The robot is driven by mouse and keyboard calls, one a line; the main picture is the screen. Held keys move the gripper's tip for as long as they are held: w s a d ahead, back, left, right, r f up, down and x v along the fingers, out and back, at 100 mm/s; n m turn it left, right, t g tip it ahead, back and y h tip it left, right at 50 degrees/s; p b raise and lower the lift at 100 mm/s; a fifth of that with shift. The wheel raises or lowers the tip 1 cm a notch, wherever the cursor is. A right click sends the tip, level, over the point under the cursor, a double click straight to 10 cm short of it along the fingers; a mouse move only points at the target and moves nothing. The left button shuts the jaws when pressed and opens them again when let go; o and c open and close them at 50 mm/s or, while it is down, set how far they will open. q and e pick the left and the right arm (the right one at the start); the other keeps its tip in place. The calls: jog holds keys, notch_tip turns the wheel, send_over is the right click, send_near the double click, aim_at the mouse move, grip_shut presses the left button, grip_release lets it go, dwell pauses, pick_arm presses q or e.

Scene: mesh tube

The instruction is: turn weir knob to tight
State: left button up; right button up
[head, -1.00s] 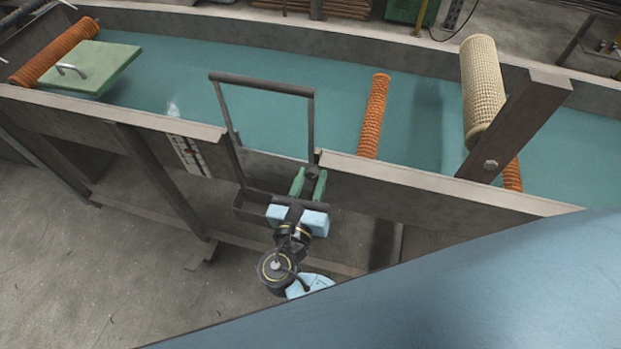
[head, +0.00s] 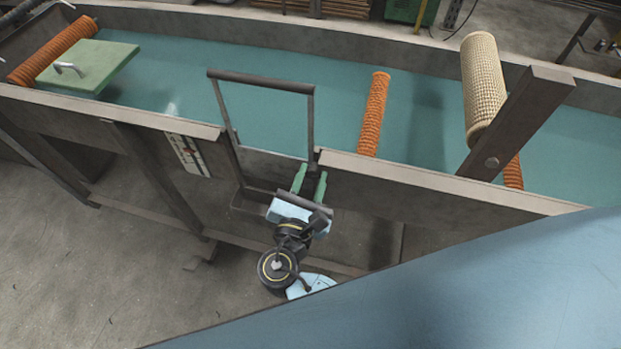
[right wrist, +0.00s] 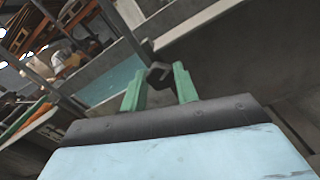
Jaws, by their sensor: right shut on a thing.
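The weir gate, a dark upright frame with a top bar (head: 262,82), stands at the near wall of the water channel. The dark weir knob (right wrist: 158,75) shows between the green fingers of my right gripper (right wrist: 160,82) in the right wrist view. In the head view my right gripper (head: 312,171) reaches up to the near wall at the gate's lower right corner, shut on the knob, which is mostly hidden there by the fingers. The gripper is rolled, its dark palm bar sloping down to the right. No tight mark can be made out. My left gripper is not in view.
The channel wall (head: 440,182) runs just beyond my gripper. Orange mesh tubes (head: 372,115), a beige mesh roller (head: 482,85), a slanted metal post (head: 520,118) and a green lidded float (head: 90,66) sit along the channel. A scale plate (head: 187,155) is on the wall left of the gate.

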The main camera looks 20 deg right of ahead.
jog(key=shift+m, duration=0.6)
jog(key=o, duration=1)
